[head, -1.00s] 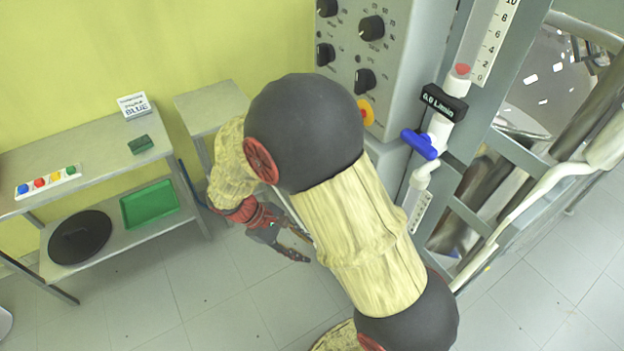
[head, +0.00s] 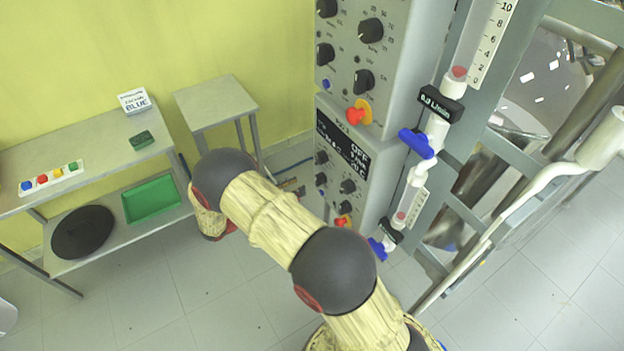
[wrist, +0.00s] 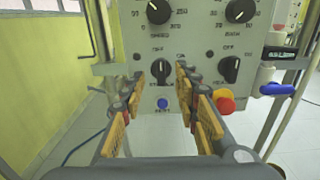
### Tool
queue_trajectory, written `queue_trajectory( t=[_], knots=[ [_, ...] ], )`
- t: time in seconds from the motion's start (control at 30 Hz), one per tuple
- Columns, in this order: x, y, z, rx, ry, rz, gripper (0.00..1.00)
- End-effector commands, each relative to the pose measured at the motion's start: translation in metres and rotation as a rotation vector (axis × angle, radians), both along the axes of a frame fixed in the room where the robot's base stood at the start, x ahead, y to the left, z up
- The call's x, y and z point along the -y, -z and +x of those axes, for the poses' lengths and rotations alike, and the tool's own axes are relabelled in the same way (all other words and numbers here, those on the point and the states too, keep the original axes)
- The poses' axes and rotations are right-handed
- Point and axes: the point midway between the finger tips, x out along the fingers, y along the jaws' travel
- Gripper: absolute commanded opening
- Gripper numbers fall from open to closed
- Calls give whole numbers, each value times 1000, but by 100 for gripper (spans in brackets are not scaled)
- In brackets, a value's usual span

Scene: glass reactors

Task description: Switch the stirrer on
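In the wrist view a grey control panel (wrist: 198,42) faces me. Its lower-left black knob (wrist: 161,70) has small lettering that looks like "stirrer" beneath it; the pointer is roughly upright. A second lower knob (wrist: 229,69) is marked OFF above. My gripper (wrist: 160,78) is open and empty, its fingers on either side of the lower-left knob in the picture; contact cannot be told. In the head view my gripper (head: 290,187) is mostly hidden behind my arm, near the lower panel of the control cabinet (head: 372,178), whose black display (head: 342,147) reads OFF.
Below the knobs sit a blue button (wrist: 162,104) and a red stop button on yellow (wrist: 226,103). A blue valve (wrist: 278,89) stands right of the panel. The cabinet's upper panel (head: 395,70) is above. A small table (head: 214,100) stands left.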

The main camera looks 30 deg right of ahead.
Motion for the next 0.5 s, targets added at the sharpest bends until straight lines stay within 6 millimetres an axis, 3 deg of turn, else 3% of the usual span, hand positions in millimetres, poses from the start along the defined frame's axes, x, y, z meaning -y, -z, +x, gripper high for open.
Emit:
queue_trajectory(
  t=[0.3,0.5],
  knots=[
    [48,1,0,1,5,3,31],
    [68,1,2,1,3,4,31]
  ],
)
